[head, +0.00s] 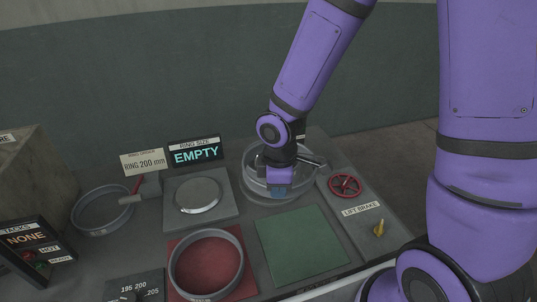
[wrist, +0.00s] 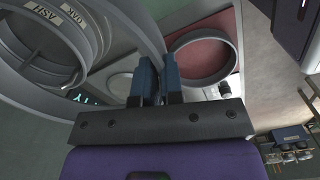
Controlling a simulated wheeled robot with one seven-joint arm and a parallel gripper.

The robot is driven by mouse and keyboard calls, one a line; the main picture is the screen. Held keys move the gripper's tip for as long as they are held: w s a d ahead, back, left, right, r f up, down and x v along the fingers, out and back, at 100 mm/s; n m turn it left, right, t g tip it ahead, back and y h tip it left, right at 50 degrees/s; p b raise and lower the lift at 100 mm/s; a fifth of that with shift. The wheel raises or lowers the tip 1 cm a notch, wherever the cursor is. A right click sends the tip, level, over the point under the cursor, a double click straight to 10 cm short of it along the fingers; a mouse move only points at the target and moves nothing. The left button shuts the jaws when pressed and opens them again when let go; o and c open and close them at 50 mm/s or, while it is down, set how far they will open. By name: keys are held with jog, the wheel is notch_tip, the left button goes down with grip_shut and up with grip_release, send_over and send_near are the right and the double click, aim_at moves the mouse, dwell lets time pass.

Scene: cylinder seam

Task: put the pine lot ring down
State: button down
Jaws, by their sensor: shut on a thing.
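My gripper (head: 281,190) is over the round grey stand (head: 255,190) at the back of the bench, pointing down. In the wrist view its blue fingers (wrist: 158,80) are closed on the thin wall of a grey ring (wrist: 149,32), which fits the pine lot ring. No pine label shows on it. In the wrist view, OAK and ASH labels (wrist: 60,35) show on a round grey part inside the big curve. In the head view my wrist hides part of the stand, and I cannot tell whether the held ring touches it.
A grey ring (head: 240,275) lies on a red mat (head: 250,287). The green mat (head: 300,245) is bare. A plate with a pale disc (head: 198,195), a ring by a red-handled device (head: 100,213), the EMPTY display (head: 196,154), a red wheel (head: 345,186) and a yellow lever (head: 379,229) stand around.

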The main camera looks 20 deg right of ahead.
jog(key=w+d, duration=0.1)
jog(key=w, duration=0.4)
jog(key=w+d+f, duration=0.1)
jog(key=w, duration=0.4)
jog(key=w+d, duration=0.1)
jog(key=w, duration=0.4)
jog(key=shift+w+d+f, duration=0.15)
jog(key=shift+w+f, duration=0.15)
jog(key=shift+f, duration=1.7)
jog(key=shift+f, duration=0.6)
jog(key=c, duration=1.3)
grip_release()
jog(key=shift+s, duration=0.1)
jog(key=shift+o, duration=0.2)
